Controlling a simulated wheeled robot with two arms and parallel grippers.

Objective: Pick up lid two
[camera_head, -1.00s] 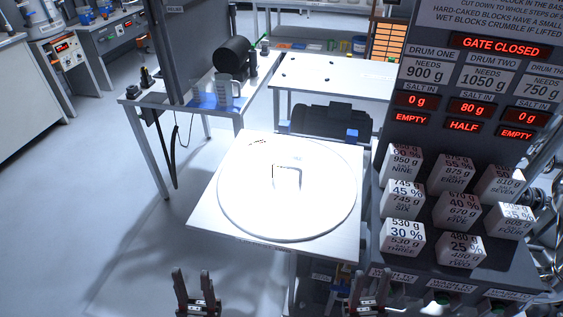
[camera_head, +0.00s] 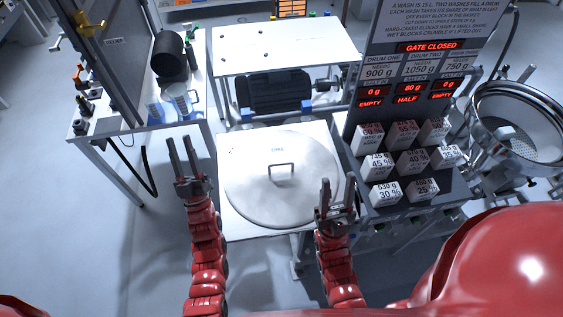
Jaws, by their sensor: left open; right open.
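A large round pale lid (camera_head: 282,200) lies flat on a small white table (camera_head: 237,137). A dark bracket-shaped handle (camera_head: 281,165) stands up near its middle. A small marking on the lid's far part is too small to read surely. My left gripper (camera_head: 182,146) is open and empty, to the left of the lid, with its fingers pointing away from me. My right gripper (camera_head: 336,184) is open and empty at the lid's right edge. Its fingertips overlap the lid's edge in the picture; I cannot tell whether they touch it. Neither gripper is at the handle.
A dark panel (camera_head: 409,80) with several white labelled blocks (camera_head: 404,134) stands close to the right. A metal drum (camera_head: 515,120) is farther right. A white table (camera_head: 275,50) with a dark motor-like machine (camera_head: 273,92) below stands behind. A bench (camera_head: 110,122) with equipment stands at left.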

